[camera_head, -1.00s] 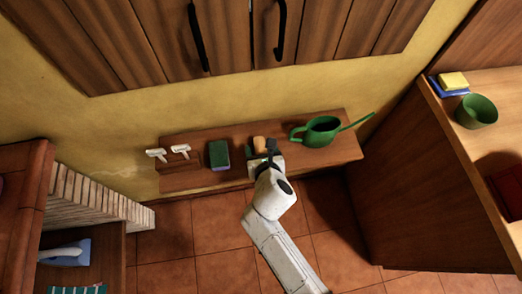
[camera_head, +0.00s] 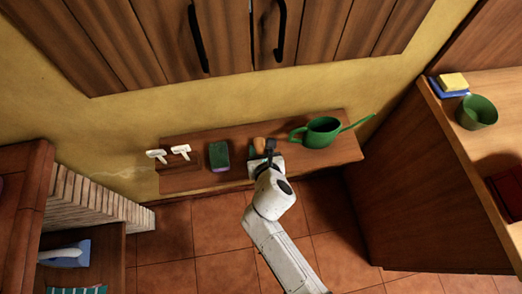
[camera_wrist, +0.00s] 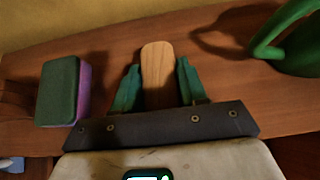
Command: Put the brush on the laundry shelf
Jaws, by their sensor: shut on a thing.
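The brush (camera_head: 259,143), of which a light wooden part shows, is at the wall shelf between a green-and-purple sponge and a green watering can. In the wrist view the brush (camera_wrist: 157,72) lies between the two teal fingers of my gripper (camera_wrist: 158,68), which is shut on it. In the head view my gripper (camera_head: 264,150) is at the front of that shelf, partly hiding the brush. I cannot tell whether the brush is touching the shelf. No label marks a laundry shelf; a lower-left shelf (camera_head: 115,250) holds an iron (camera_head: 68,254).
The wall shelf (camera_head: 345,150) also holds the sponge (camera_head: 219,155), watering can (camera_head: 322,131) and two white-headed items (camera_head: 181,151) at its left. A wooden counter (camera_head: 440,110) with a green pot (camera_head: 477,112) stands right. Cupboards hang above. The tiled floor (camera_head: 195,265) looks clear.

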